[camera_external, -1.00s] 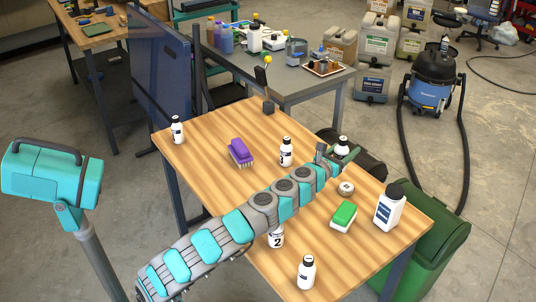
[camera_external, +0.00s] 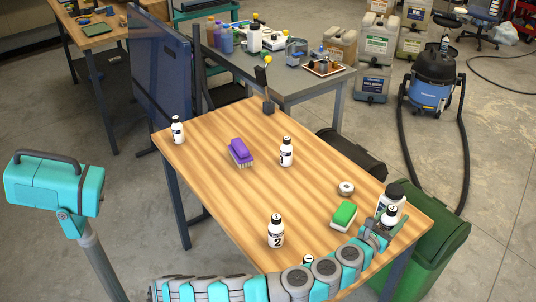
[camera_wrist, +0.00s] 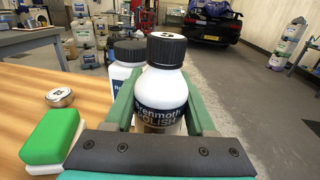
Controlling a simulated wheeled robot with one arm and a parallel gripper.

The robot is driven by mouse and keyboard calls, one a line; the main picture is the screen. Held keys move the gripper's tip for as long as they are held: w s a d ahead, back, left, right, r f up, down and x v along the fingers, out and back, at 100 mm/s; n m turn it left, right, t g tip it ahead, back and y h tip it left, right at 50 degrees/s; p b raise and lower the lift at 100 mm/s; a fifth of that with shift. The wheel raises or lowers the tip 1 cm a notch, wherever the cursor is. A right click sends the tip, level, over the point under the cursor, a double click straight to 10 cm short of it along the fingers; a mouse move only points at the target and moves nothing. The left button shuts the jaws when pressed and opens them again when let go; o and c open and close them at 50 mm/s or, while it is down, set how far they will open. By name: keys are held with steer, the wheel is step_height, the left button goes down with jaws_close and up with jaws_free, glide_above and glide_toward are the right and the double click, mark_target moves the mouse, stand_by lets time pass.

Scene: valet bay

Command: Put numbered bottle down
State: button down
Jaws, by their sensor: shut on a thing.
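My gripper (camera_external: 384,228) is shut on a small white bottle (camera_external: 389,216) with a black cap at the table's right corner. In the wrist view the held bottle (camera_wrist: 160,97) stands upright between my green fingers (camera_wrist: 160,112), with "POLISH" on its label and a pale mark on its cap. Whether its base touches the table is hidden. A bottle marked 2 (camera_external: 276,233) stands near the front edge. Another numbered bottle (camera_external: 286,153) stands mid-table, and one (camera_external: 177,131) at the far left corner. A further bottle's cap (camera_external: 308,260) shows behind my arm.
A green-and-white sponge (camera_external: 344,215), a round tin (camera_external: 346,188) and a purple brush (camera_external: 240,152) lie on the wooden table (camera_external: 215,190).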

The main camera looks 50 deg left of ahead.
steer(key=shift+f+b, duration=0.95)
steer(key=shift+f, duration=2.45)
steer(key=shift+f, duration=0.1)
steer(key=shift+c, duration=1.2)
jaws_free()
steer(key=shift+s, duration=0.2)
steer(key=s, duration=0.3)
steer(key=s+d+p, duration=0.1)
steer(key=s, duration=0.6)
steer(key=shift+s+d+r+p, duration=0.2)
steer(key=shift+d+p, duration=0.15)
steer(key=shift+p, duration=0.05)
steer(key=shift+s+f, duration=0.1)
steer(key=shift+s, duration=0.45)
steer(key=shift+o, duration=0.2)
